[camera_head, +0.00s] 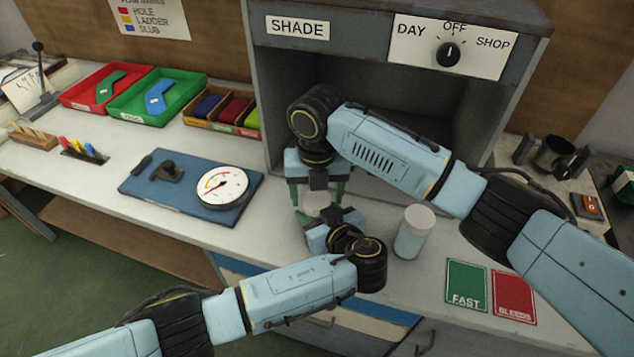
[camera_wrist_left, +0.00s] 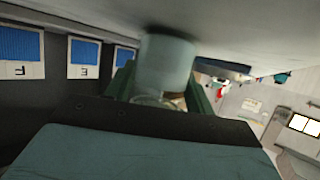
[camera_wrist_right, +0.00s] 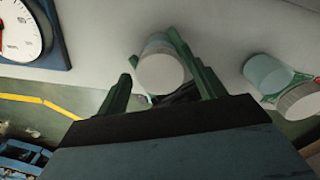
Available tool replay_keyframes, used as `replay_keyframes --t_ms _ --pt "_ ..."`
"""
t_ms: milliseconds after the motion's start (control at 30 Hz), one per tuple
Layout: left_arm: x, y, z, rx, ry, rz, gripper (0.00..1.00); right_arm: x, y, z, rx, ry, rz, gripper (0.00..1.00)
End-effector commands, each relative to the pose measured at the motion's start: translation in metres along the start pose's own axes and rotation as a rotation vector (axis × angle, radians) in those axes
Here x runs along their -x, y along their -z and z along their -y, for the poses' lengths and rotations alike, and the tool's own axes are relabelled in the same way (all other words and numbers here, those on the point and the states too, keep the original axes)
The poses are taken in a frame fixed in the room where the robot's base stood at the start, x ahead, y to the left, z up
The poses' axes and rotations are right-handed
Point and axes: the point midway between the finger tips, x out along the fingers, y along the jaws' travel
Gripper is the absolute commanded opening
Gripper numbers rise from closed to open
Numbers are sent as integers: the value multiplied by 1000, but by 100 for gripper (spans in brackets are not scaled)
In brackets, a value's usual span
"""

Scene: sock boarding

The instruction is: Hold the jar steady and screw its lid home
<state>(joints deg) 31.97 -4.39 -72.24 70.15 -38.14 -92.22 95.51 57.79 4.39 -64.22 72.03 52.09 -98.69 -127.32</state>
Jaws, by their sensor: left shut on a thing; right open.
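A pale teal jar (camera_wrist_left: 168,62) stands on the worktop in front of the cabinet. My left gripper (camera_head: 326,219) is shut on its side from the front. The round whitish top (camera_wrist_right: 160,72) of the jar faces up in the right wrist view; its threads and seating are hidden. My right gripper (camera_head: 318,194) points down over this jar. Its green fingers are open, one on each side of the top, with a visible gap at the left finger in the right wrist view. A second teal jar with a whitish lid (camera_head: 413,231) stands upright to the right.
A blue board with a dial gauge (camera_head: 222,187) lies to the left. The grey cabinet (camera_head: 400,30) rises close behind my right gripper. Green and red cards (camera_head: 466,286) lie front right. Trays of parts (camera_head: 155,98) stand at the back left.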

Motion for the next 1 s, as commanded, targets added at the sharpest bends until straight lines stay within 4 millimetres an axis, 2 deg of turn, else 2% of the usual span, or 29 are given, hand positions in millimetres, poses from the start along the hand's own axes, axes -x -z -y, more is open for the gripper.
replay_keyframes --t_ms 267,600,733,1000 --pt "0 0 0 0 0 -1 0 -1 0 0 1 0 0 69" --pt "0 0 0 0 0 -1 0 -1 0 0 1 -1 0 24" --pt "0 0 0 0 0 -1 0 -1 0 0 -31 -1 -1 23" --pt "0 0 0 0 0 -1 0 -1 0 0 -275 -1 -1 23"
